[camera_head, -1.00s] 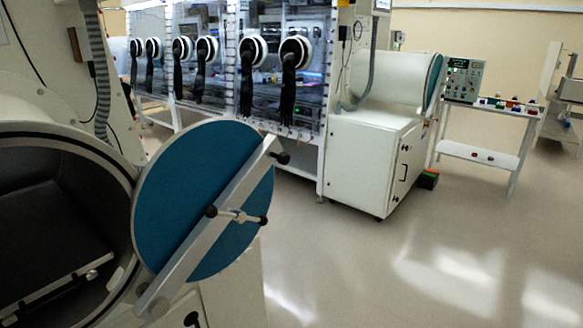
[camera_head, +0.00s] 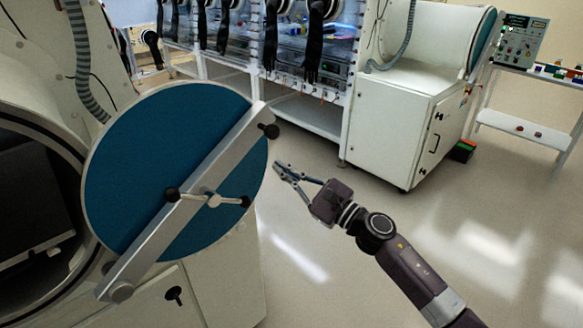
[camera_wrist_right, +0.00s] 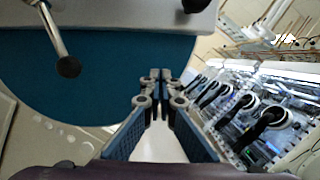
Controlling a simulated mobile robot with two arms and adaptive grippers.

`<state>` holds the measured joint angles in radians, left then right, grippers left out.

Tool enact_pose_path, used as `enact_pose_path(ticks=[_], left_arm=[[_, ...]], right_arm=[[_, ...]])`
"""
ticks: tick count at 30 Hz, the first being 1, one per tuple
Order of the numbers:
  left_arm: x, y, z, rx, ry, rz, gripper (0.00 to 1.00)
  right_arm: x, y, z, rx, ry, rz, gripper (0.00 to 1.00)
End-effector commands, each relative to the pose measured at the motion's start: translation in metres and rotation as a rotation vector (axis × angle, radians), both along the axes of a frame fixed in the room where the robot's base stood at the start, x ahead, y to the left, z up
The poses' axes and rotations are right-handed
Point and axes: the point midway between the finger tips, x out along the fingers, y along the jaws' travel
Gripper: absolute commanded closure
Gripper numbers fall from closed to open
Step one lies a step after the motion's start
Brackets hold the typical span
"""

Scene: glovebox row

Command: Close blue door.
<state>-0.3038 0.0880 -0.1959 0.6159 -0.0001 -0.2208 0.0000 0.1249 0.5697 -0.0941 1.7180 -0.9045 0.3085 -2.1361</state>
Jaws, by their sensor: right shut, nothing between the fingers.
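The round blue door (camera_head: 125,150) stands open at the left in the head view, hinged beside the dark round chamber opening (camera_head: 35,205). A grey diagonal bar (camera_head: 190,195) crosses its face, with a black-knobbed handle (camera_head: 212,199) at the middle. My right gripper (camera_head: 280,168) is shut and empty, just right of the door's right edge, apart from it in the picture. In the right wrist view the blue door (camera_wrist_right: 110,85) fills the upper left, and my shut fingertips (camera_wrist_right: 155,78) overlap its edge in the picture; contact cannot be told. My left gripper is not in view.
A white cabinet (camera_head: 405,125) with a second chamber stands at the back right. A row of gloveboxes (camera_head: 320,55) with black gloves runs along the back. A small white table (camera_head: 525,128) stands farther right. The floor (camera_head: 330,225) between is clear.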

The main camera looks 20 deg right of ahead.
Motion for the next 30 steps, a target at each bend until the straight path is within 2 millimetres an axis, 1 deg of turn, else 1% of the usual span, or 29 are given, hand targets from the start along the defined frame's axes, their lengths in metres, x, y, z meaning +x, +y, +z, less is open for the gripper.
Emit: enact_pose_path(ticks=[1, 8, 12, 17, 21, 30], left_arm=[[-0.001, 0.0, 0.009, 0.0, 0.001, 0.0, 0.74], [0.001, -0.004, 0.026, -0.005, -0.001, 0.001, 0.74], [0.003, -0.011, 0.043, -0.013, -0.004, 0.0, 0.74], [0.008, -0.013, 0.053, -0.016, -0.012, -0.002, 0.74], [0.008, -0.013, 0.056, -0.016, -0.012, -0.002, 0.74], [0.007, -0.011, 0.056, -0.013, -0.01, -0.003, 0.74]], right_arm=[[0.01, 0.005, 0.008, 0.001, -0.002, 0.0, 1.0], [0.051, 0.026, 0.018, 0.005, -0.001, 0.0, 1.0], [0.047, 0.035, 0.033, 0.0, 0.0, 0.002, 1.0], [0.044, 0.041, 0.043, 0.001, 0.002, 0.001, 1.0], [0.043, 0.044, 0.046, 0.001, 0.002, 0.001, 1.0], [0.043, 0.045, 0.046, 0.002, 0.002, 0.0, 1.0]])
